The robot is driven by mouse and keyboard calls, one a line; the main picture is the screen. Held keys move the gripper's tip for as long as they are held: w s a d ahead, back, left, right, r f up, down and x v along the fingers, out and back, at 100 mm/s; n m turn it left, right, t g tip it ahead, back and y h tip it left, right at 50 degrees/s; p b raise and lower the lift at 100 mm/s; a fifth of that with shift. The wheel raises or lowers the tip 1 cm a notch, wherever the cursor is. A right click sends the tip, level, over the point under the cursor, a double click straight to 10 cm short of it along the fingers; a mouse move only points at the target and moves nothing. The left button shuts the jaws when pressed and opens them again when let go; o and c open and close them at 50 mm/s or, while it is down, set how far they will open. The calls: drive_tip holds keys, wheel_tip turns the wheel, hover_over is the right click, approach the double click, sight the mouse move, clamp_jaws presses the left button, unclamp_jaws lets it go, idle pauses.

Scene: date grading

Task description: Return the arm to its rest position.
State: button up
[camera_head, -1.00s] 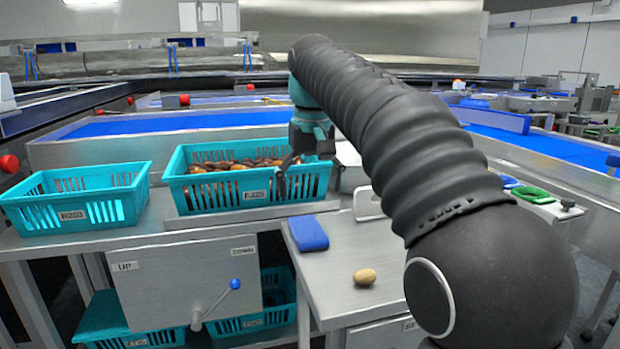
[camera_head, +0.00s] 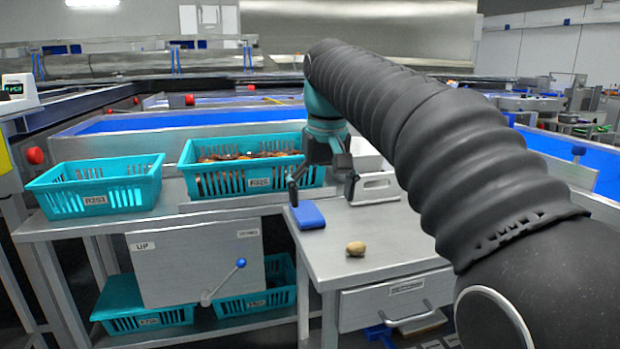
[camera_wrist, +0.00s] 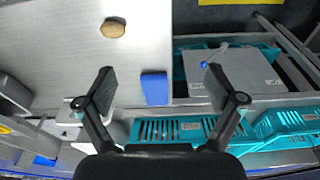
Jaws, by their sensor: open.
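My gripper (camera_head: 321,188) is open and empty, in front of the right end of the date-filled teal crate. Its two dark fingers are spread wide in the wrist view (camera_wrist: 160,88), with nothing between the tips but the view of the bench beyond. My arm in its black ribbed sleeve crosses the right half of the head view and hides part of the scene. A blue pad (camera_head: 307,215) lies on the steel side table just below the gripper in the picture; it also shows in the wrist view (camera_wrist: 154,90). A single brown date (camera_head: 356,248) lies on the same table.
The teal crate of dates (camera_head: 200,185) stands on the bench, with an empty teal crate (camera_head: 72,202) to its left. White bins (camera_head: 378,190) stand right of the gripper. A panel with a blue-knobbed lever (camera_head: 222,281) is below. The steel side table (camera_head: 400,240) is mostly bare.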

drive_tip(key=s+d+f+m+t, duration=0.1)
drive_tip(key=s+d+f+t, duration=0.1)
drive_tip(key=s+d+f, duration=0.4)
drive_tip(key=s+d+f+m+t, duration=0.1)
drive_tip(key=s+d+f, duration=0.6)
drive_tip(key=s+f, duration=0.6)
drive_tip(key=s, duration=0.4)
drive_tip(key=shift+s+d+m+t, duration=0.2)
drive_tip(key=shift+s+m+t, duration=0.1)
drive_tip(key=shift+m+t, duration=0.1)
drive_tip(key=shift+f, duration=0.1)
